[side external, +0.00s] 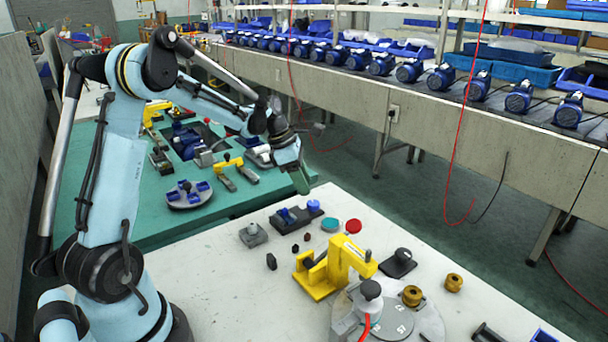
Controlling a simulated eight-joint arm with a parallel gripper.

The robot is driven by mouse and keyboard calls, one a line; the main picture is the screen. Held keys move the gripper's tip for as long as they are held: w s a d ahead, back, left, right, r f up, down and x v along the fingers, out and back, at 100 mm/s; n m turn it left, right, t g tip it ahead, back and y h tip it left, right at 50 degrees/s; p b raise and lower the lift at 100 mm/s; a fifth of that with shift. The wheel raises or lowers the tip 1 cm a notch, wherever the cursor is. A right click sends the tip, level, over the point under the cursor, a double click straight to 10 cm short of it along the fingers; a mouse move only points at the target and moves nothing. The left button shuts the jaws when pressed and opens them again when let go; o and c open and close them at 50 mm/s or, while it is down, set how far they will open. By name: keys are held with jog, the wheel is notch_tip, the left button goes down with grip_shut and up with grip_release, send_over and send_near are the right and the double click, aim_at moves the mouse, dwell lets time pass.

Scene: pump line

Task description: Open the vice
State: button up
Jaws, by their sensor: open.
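A dark grey and blue device (296,217), which looks like a small vice, lies near the far edge of the white table. It is too small to tell how far apart its jaws are. My gripper (301,180) hangs above and beyond that far edge, near the corner of the green table, apart from the device. It points down and is open, with nothing visible between its fingers. The fingertips are small and partly hidden by the wrist.
On the white table (215,290) stand a yellow clamp-like fixture (338,264), a grey round plate (425,322), brass parts (412,296) and a red button (353,226). The green table (105,215) carries more fixtures. A conveyor with several blue pumps (518,97) runs behind.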

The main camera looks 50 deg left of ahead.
aim_at(313, 202)
jog(key=x, duration=0.6)
jog(key=c, duration=0.7)
jog(key=shift+c, duration=0.2)
